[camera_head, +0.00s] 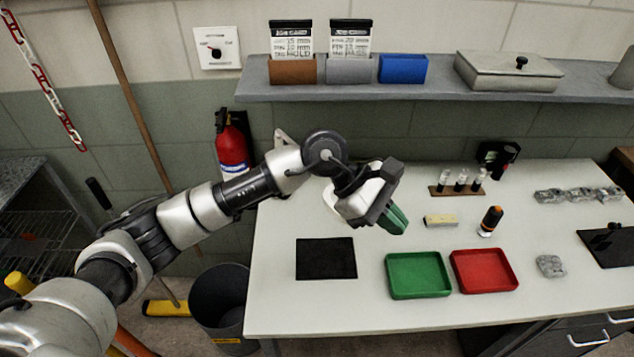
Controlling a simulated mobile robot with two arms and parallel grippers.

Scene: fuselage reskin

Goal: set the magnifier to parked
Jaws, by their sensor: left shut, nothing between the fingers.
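I cannot make out a magnifier for certain in this view. A pale angled piece (283,138) shows just behind my left arm near the wall, mostly hidden by the arm. A small black device (497,155) with a red part stands at the back of the white table. My left gripper (394,221) is shut and empty, with green fingertips, above the table and pointing down to the right. It is behind the green tray in the picture and left of the pale block. My right gripper is not in view.
On the white table (285,215) are a black mat (326,258), a green tray (418,275), a red tray (484,270), a pale block (440,221), a black-and-orange item (490,221) and a vial rack (457,190). A shelf (430,92) overhangs the back. A bin (219,305) stands left.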

